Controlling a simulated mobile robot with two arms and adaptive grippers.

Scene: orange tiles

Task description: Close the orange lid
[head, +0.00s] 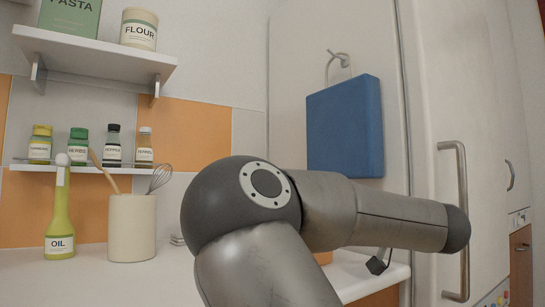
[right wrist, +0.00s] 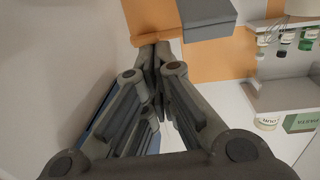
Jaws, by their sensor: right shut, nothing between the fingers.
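An orange patch (head: 323,257) shows on the counter in the head view, mostly hidden behind my arm; I cannot tell if it is the lid or what it covers. In the right wrist view, an orange panel with a thicker edge (right wrist: 135,40) lies just beyond my right gripper (right wrist: 154,52). I cannot tell whether this panel is the lid or a wall tile. My right gripper is shut and empty, its fingertips close to that edge; contact cannot be made out. My left gripper is not in view.
A white counter (head: 190,275) holds an oil bottle (head: 60,220) and a utensil crock (head: 132,228). Shelves (head: 95,55) with jars hang above. A blue board (head: 345,125) hangs right of centre, beside a tall door handle (head: 462,220). A grey box (right wrist: 207,18) is near the fingertips.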

